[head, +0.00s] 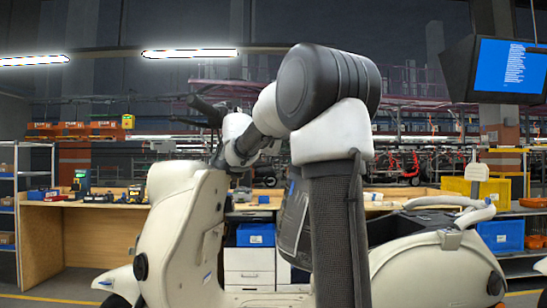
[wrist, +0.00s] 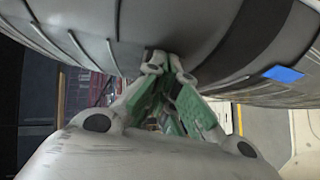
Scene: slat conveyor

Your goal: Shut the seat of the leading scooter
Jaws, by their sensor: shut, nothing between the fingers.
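A cream scooter (head: 185,225) stands side-on across the head view, front to the left. Its dark seat (head: 294,222) is raised and stands steeply upright, partly hidden behind my arm. The open space under the seat (head: 392,228) shows to the right of it. In the wrist view the ribbed grey seat surface (wrist: 85,25) fills the top, with a blue label at right. My gripper (wrist: 168,68) has its green-padded fingers together with nothing between them. The tips are at the seat surface; I cannot tell whether they touch. In the head view the fingertips cannot be made out.
The scooter's handlebar (head: 207,110) stands close to my wrist. A wooden workbench (head: 95,235) with tools, a yellow crate (head: 478,189) and a blue bin (head: 500,235) are behind. A monitor (head: 510,66) hangs top right.

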